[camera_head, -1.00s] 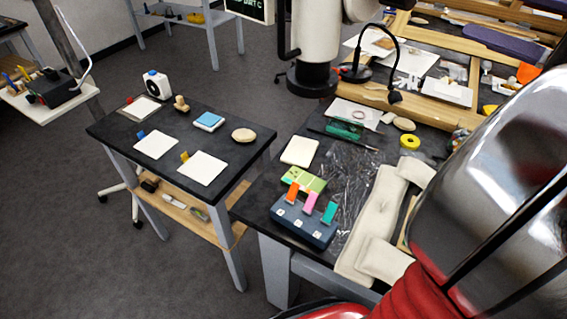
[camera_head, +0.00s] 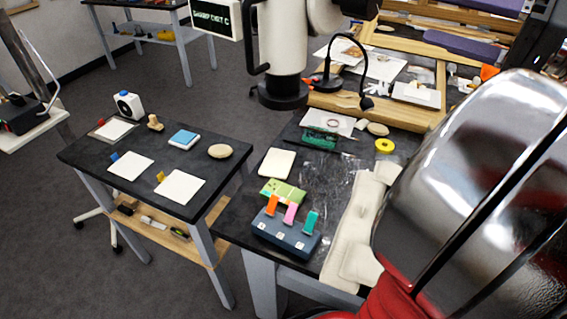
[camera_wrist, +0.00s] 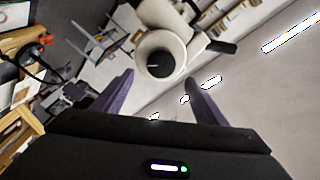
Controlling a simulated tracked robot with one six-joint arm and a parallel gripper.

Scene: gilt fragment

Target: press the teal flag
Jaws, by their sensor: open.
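The teal flag (camera_head: 311,221) stands upright at the right end of a dark blue box (camera_head: 284,236) on the near part of the black bench. A pink flag (camera_head: 290,212) and an orange flag (camera_head: 272,204) stand to its left on the same box. In the wrist view, my gripper (camera_wrist: 160,82) shows two purple fingers spread apart with nothing between them. It points up at a white extraction arm and the ceiling, away from the flags. The gripper does not show in the head view.
A green box (camera_head: 282,191) stands just behind the flag box. Beige cushions (camera_head: 352,232) lie to its right. A white extraction arm (camera_head: 283,50) hangs over the bench. A lower side table (camera_head: 150,185) at left holds cards, a wooden disc and a blue block.

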